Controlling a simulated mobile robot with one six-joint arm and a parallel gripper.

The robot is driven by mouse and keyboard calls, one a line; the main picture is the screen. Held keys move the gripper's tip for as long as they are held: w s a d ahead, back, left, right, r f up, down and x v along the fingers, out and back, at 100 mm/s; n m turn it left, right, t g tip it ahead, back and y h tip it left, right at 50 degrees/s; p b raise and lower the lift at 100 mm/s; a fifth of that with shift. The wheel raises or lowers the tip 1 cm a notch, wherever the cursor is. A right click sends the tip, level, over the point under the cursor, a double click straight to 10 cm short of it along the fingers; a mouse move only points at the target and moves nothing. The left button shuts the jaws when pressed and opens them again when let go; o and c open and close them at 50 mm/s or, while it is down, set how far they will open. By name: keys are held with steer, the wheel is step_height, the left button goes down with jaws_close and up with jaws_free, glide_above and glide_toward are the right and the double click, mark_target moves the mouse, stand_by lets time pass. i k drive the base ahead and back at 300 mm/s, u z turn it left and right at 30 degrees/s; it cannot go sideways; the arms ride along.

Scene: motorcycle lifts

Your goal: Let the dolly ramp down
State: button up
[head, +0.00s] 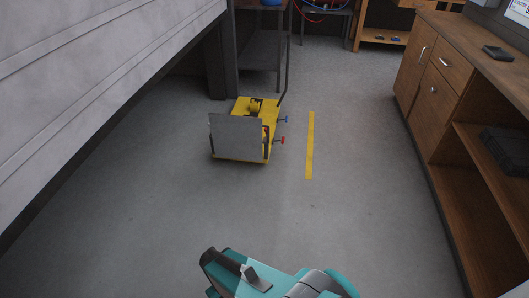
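The yellow dolly (258,107) stands on the floor a little left of the middle in the head view. Its grey ramp (236,137) is a flat plate that stands up, near upright, at the dolly's near side and hides part of the dolly. A dark handle bar (287,75) rises at the dolly's back right. A blue knob (285,119) and a red knob (280,141) stick out on its right side. The teal and black end of my arm (250,275) shows at the bottom edge, well apart from the dolly. I cannot make out my gripper's fingers.
A large grey panel (90,70) fills the left side. A wooden cabinet (440,90) with open shelves stands along the right. A yellow floor stripe (309,145) lies right of the dolly. A dark shelf (262,50) stands behind it. The floor before the dolly is clear.

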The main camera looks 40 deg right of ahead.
mark_target(234, 137)
steer(key=u, duration=0.65)
steer(key=k, duration=0.2)
steer(key=z, duration=1.8)
steer(key=i, duration=1)
steer(key=z, duration=0.1)
steer(key=k, duration=0.65)
steer(key=u, duration=0.05)
